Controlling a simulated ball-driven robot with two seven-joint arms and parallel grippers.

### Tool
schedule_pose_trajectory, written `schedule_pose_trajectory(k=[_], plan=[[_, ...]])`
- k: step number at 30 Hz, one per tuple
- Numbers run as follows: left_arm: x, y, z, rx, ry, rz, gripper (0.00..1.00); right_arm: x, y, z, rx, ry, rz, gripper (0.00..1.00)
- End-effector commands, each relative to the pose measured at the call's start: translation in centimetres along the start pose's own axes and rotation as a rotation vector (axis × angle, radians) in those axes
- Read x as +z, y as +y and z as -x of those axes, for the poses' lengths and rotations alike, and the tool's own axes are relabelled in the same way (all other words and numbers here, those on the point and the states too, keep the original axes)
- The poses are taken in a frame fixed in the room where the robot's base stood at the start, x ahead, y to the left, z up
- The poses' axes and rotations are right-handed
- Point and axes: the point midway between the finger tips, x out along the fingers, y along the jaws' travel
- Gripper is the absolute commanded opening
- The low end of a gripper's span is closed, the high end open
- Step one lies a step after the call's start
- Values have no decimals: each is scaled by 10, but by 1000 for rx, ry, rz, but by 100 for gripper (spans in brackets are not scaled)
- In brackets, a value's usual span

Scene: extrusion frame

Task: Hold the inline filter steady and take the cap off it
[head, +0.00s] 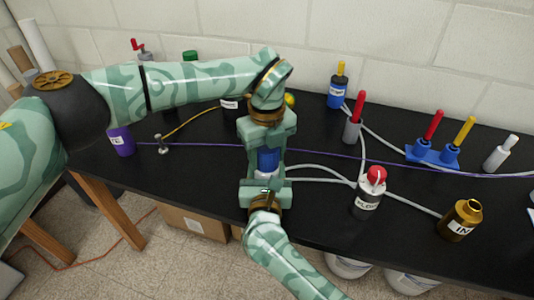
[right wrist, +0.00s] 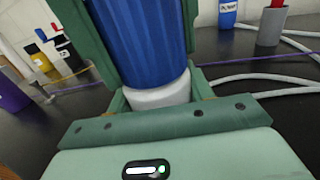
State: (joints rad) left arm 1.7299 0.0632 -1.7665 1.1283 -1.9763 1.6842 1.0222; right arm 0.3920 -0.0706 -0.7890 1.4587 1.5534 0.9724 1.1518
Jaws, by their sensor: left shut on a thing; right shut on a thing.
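The inline filter shows as a blue ribbed part (head: 267,160) with a white end (right wrist: 158,95) against it, between my two grippers. I cannot tell which part is the cap. My left gripper (head: 267,147) is shut on the blue part from the far side; its green fingers flank the blue part in the right wrist view. My right gripper (head: 265,183) is shut around the white end from the near side. The blue and white parts touch, with no gap seen. The fingers hide much of both parts.
The black table (head: 320,215) holds a red-topped bottle (head: 369,192), a brown "IN" bottle (head: 460,220), a blue bottle (head: 337,92) and a purple cup (head: 122,141). A blue stand (head: 432,155) is at right. Pale tubes and a purple cord cross the table.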

Motion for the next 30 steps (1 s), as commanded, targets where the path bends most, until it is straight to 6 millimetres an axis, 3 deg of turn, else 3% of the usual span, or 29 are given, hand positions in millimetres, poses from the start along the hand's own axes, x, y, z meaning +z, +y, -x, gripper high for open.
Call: schedule_pose_trajectory(k=[14, 30], plan=[[1, 0, 2, -1, -3, -2, 23, 0, 0, 0, -1, 0, 0, 0], [0, 0, 20, 0, 0, -2, 23, 0, -1, 0, -2, 1, -1, 0]])
